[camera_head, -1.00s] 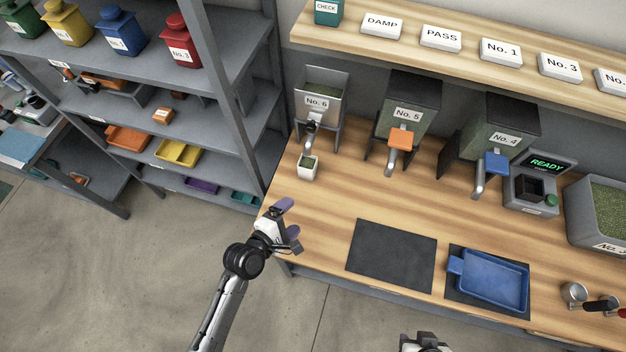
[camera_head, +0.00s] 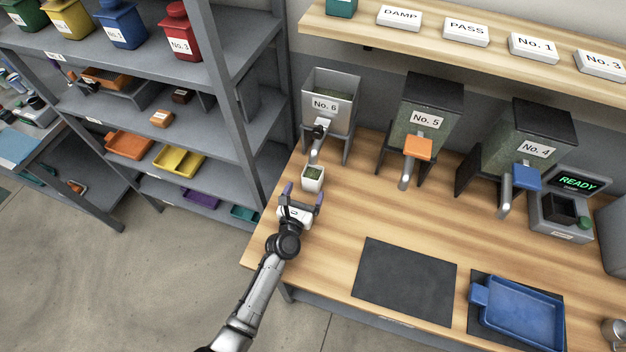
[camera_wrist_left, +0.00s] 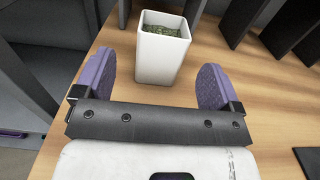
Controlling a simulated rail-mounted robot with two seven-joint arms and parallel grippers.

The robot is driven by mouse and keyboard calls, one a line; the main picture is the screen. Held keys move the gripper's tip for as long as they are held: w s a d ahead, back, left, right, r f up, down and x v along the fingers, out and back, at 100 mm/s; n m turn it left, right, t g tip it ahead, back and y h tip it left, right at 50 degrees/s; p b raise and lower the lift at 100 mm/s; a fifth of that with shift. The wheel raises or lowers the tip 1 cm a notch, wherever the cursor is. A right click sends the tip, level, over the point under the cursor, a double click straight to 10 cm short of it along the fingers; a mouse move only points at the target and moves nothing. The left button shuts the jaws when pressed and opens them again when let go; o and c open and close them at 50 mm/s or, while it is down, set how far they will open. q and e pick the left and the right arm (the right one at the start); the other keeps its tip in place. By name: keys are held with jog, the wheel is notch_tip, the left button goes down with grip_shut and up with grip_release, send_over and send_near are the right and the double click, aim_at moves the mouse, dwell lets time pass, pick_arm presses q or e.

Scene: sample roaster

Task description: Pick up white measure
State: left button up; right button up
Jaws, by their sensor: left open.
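The white measure (camera_head: 313,181) is a small square white cup with green beans in it. It stands upright on the wooden bench under the spout of the No. 6 hopper. In the left wrist view the measure (camera_wrist_left: 160,58) is straight ahead, just beyond and between the fingertips. My left gripper (camera_head: 304,193) is open, its purple-padded fingers pointing at the measure from the front. In the left wrist view the open gripper (camera_wrist_left: 155,82) has nothing between its pads that I can see it hold. My right gripper is not in view.
The No. 6 hopper (camera_head: 332,98) stands behind the measure. The No. 5 hopper (camera_head: 424,118) and No. 4 hopper (camera_head: 528,135) are to its right. A grey shelf rack (camera_head: 225,75) rises on the left. A dark mat (camera_head: 406,280) and blue tray (camera_head: 520,312) lie toward the front right.

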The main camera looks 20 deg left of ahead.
aim_at(310, 183)
pick_arm(q)
jog(key=shift+w, duration=3.45)
jog(key=shift+c, duration=0.3)
jog(key=c, duration=1.1)
jog(key=shift+r, duration=0.1)
jog(key=shift+c, duration=0.2)
